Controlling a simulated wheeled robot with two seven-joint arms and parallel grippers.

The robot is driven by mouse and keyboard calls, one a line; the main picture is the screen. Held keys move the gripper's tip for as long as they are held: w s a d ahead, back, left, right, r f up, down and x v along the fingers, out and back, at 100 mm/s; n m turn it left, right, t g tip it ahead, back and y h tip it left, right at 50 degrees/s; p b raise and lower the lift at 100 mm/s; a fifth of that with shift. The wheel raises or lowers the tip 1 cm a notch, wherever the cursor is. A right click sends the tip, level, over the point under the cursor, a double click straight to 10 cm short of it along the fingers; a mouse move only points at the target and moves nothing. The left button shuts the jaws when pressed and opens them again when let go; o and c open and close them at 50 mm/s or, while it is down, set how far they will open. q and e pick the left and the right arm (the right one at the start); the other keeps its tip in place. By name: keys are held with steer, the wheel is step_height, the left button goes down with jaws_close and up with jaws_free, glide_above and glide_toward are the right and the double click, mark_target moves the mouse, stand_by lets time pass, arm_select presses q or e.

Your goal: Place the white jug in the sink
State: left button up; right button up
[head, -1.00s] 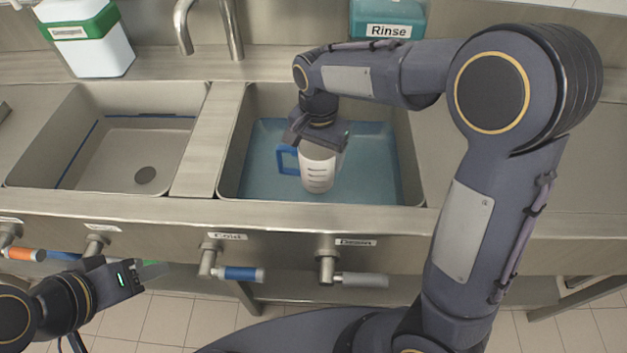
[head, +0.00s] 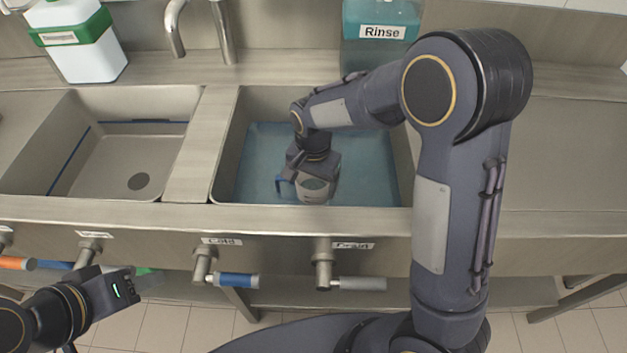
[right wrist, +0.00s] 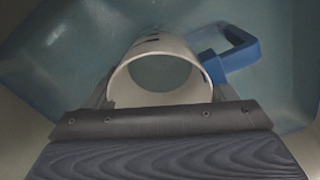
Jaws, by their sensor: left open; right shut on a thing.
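The white jug (head: 314,191) with a blue handle (head: 286,186) is in the right-hand sink basin (head: 228,160), which holds bluish water. My right gripper (head: 312,176) is shut on the jug and reaches down into that basin, covering part of it. In the right wrist view the jug's round rim (right wrist: 160,72) faces me, with its blue handle (right wrist: 232,54) to the right and the bluish water behind. Whether the jug touches the basin floor cannot be told. My left gripper (head: 140,284) is open and empty, low at the left in front of the counter.
An empty left basin (head: 110,160) with a drain lies beside the water-filled one. A tap (head: 222,35) stands behind. Valve handles labelled Cold (head: 235,280) and Drain (head: 358,283) stick out in front. A Rinse container (head: 380,25) and a white-and-green canister (head: 85,50) stand at the back.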

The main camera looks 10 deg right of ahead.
steer(key=o, duration=1)
steer(key=shift+r, duration=0.5)
step_height(320, 180, up, 11)
steer(key=shift+r+p, duration=0.15)
steer(key=shift+p, duration=0.8)
